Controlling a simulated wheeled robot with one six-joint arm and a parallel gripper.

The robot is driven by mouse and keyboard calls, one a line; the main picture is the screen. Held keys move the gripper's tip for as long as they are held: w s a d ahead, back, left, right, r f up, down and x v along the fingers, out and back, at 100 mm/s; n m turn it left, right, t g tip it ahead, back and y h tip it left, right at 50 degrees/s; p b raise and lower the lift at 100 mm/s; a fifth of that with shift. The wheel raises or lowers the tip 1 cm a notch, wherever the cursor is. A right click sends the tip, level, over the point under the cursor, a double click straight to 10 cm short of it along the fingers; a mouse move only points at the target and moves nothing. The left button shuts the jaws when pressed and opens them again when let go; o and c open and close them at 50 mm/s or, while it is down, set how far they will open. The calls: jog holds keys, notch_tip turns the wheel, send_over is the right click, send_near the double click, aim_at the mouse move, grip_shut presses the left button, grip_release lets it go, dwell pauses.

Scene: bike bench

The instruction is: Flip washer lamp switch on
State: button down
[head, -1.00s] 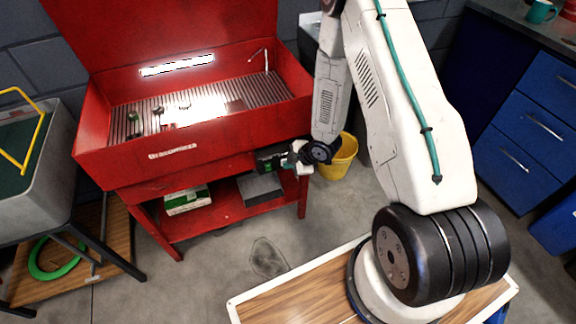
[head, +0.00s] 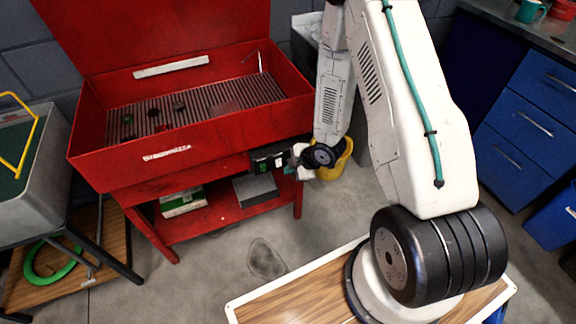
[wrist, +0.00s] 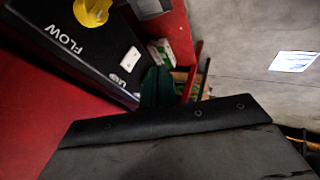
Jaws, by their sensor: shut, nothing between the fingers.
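The red parts washer (head: 190,130) has a lamp bar (head: 172,66) on its inner back wall, which is unlit. A black control box (head: 270,160) is on the washer's front right. In the wrist view the black panel (wrist: 75,50) shows a yellow knob (wrist: 92,10), the word FLOW and a pale rocker switch (wrist: 130,58) with a partly hidden label. My gripper (head: 290,168) is beside the box. Its dark green fingers (wrist: 158,86) are shut and empty, close to the switch end of the panel. I cannot tell whether they touch it.
A yellow bucket (head: 338,160) stands behind my wrist. The washer's lower shelf (head: 215,212) holds boxes. A grey tub (head: 35,165) stands on the left and blue drawers (head: 525,125) on the right. The floor in front of the washer is clear.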

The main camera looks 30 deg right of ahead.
aim_at(279, 163)
jog(key=v, duration=0.8)
jog(key=shift+d+r, duration=0.2)
jog(key=shift+r, duration=0.15)
jog(key=shift+w, duration=0.1)
jog(key=shift+f, duration=0.75)
jog(key=shift+g, duration=0.3)
jog(key=shift+w+a+f, duration=0.5)
jog(key=shift+w+f, duration=0.9)
jog(key=shift+f, duration=0.05)
jog(key=shift+w+a+f, duration=0.55)
jog(key=shift+w+f, duration=0.85)
jog(key=shift+f, duration=0.05)
jog(key=shift+w+a+f, duration=0.5)
jog(key=shift+w+f, duration=0.85)
jog(key=shift+f, duration=0.1)
